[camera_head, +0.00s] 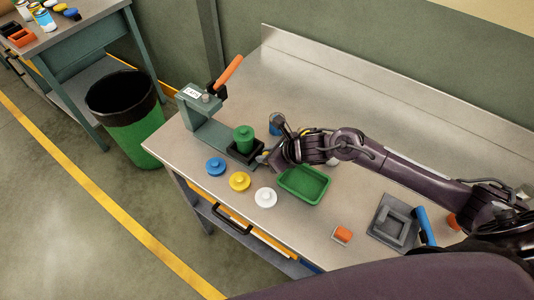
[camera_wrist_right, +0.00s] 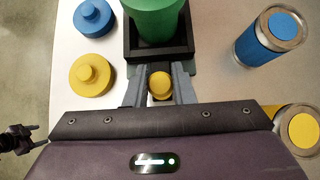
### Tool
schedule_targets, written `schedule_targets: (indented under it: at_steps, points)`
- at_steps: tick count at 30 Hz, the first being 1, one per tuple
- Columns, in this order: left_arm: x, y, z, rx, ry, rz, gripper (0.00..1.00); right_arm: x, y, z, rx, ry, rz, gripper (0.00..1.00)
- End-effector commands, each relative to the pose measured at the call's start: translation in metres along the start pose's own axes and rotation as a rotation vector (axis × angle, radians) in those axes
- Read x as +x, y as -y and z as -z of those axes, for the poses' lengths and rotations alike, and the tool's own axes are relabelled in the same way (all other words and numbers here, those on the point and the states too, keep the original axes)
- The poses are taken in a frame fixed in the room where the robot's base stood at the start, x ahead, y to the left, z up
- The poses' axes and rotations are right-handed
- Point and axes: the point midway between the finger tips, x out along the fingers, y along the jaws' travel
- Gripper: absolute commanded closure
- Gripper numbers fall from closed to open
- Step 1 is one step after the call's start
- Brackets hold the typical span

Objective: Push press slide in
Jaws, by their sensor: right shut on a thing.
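The press (camera_head: 207,122) is a grey-green frame with an orange lever (camera_head: 229,72), standing at the left end of the workbench. Its black slide tray (camera_head: 258,156) sits on the base, out in front of the press head, and carries a green round piece (camera_head: 243,139). In the right wrist view the tray (camera_wrist_right: 186,50) and green piece (camera_wrist_right: 160,18) are straight ahead. My right gripper (camera_wrist_right: 159,86) is shut on the yellow knob (camera_wrist_right: 160,84) at the tray's near side. My left gripper (camera_wrist_right: 36,136) shows small at the wrist view's left edge, its fingers apart and empty.
Blue (camera_head: 215,167), yellow (camera_head: 239,181) and white (camera_head: 265,197) knobbed discs stand along the front edge. A green bin (camera_head: 304,184) is close beside my right gripper. A blue can (camera_wrist_right: 272,38) stands right of the tray. A grey fixture (camera_head: 394,222) lies farther right.

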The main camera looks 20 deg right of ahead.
Motion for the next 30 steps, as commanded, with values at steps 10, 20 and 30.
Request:
schedule_targets:
  at_steps: [10,20,30]
  points:
    - [0.052,0.000,-0.002,0.001,-0.004,0.001,0.37,0.051,0.001,-0.043,0.000,0.011,0.002,1.00]
    - [0.091,0.001,-0.004,0.002,-0.006,0.003,0.37,0.092,0.001,-0.087,0.001,0.004,0.002,1.00]
    - [0.092,0.002,-0.004,0.002,-0.006,0.003,0.37,0.094,0.000,-0.096,0.001,0.003,0.001,1.00]
